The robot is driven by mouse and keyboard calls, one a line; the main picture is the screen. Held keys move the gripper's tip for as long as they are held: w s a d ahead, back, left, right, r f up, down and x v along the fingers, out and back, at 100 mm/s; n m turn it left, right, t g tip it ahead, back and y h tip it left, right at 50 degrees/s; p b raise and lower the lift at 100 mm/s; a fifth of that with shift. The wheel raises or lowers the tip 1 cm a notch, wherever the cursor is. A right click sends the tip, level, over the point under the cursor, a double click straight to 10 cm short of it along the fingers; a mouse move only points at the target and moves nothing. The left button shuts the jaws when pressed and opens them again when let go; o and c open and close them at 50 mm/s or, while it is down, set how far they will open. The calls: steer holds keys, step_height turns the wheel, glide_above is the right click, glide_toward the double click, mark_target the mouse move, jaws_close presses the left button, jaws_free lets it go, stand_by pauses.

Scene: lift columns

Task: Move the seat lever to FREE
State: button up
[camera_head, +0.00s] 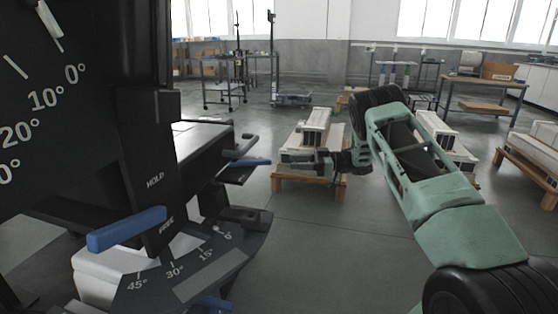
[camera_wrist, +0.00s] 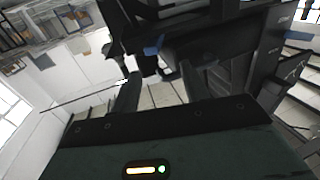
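A blue-handled lever (camera_head: 126,229) is at the left in the head view, beside a black upright plate (camera_head: 150,180) marked HOLD above and FREE below. The blue handle sits at about the height of the word FREE; its pivot is hidden. I cannot tell its exact setting. My gripper (camera_head: 296,160) is in mid-air to the right of the black machine, well apart from this lever. In the wrist view my gripper (camera_wrist: 160,88) has its two fingers spread, with nothing between them. A blue piece (camera_wrist: 154,45) shows beyond the fingertips; I cannot tell which handle it is.
Another blue-ended lever (camera_head: 250,163) sticks out to the right of the machine, near my gripper. A blue part (camera_head: 216,303) shows at the bottom, below an angle scale (camera_head: 190,265). Pallets with pale blocks (camera_head: 310,182) stand behind. Floor between is clear.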

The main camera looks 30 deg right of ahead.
steer(key=shift+v, duration=2.15)
